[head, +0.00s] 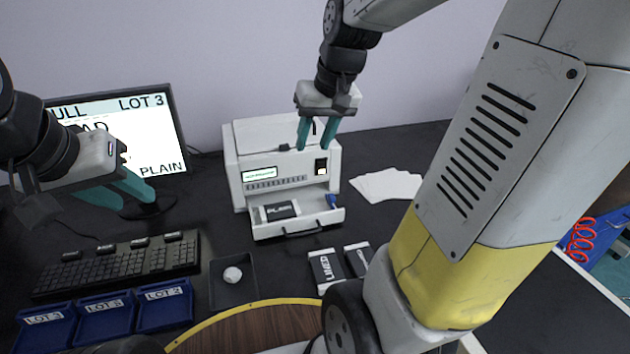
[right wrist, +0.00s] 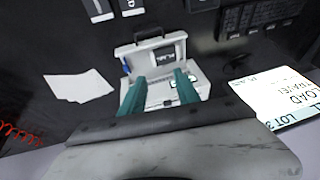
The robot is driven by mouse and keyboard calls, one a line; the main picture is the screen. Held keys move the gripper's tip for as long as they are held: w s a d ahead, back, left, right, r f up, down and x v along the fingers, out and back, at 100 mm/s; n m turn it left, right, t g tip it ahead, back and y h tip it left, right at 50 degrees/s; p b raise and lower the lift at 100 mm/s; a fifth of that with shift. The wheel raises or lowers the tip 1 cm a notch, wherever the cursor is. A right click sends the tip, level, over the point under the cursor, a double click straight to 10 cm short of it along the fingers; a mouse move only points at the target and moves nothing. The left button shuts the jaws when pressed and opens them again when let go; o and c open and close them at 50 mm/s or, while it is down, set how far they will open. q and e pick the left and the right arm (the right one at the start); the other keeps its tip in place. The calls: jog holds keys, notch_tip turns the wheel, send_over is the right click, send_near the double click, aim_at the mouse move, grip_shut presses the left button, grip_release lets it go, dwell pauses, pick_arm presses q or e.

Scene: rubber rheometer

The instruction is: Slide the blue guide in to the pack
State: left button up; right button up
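The white machine (head: 278,160) has its front tray (head: 300,226) pulled out. A black pack marked PLAIN (head: 281,209) lies in the tray, and it also shows in the right wrist view (right wrist: 166,56). The small blue guide (head: 331,201) stands at the tray's right side, apart from the pack with a gap between them; it is a small blue spot in the right wrist view (right wrist: 126,69). My right gripper (head: 317,147) is open and empty, over the machine's top front, above and behind the guide. My left gripper (head: 136,198) is open and empty in front of the monitor.
White sheets (head: 387,184) lie right of the machine. Packs marked LINED (head: 326,268) and another (head: 357,258) lie in front. A dark tray with a white lump (head: 232,275), blue LOT bins (head: 105,318), a keyboard (head: 118,268) and a monitor (head: 120,135) are at left.

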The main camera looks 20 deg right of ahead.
jog(key=w+d+f+g, duration=0.2)
jog(key=w+d+f, duration=0.4)
jog(key=w+f, duration=0.4)
jog(key=g+h, duration=0.2)
send_over(333, 197)
notch_tip(333, 197, down, 10)
jog(key=shift+s+a+r, duration=0.1)
jog(key=shift+r, duration=0.05)
jog(key=shift+f, duration=4)
grip_shut()
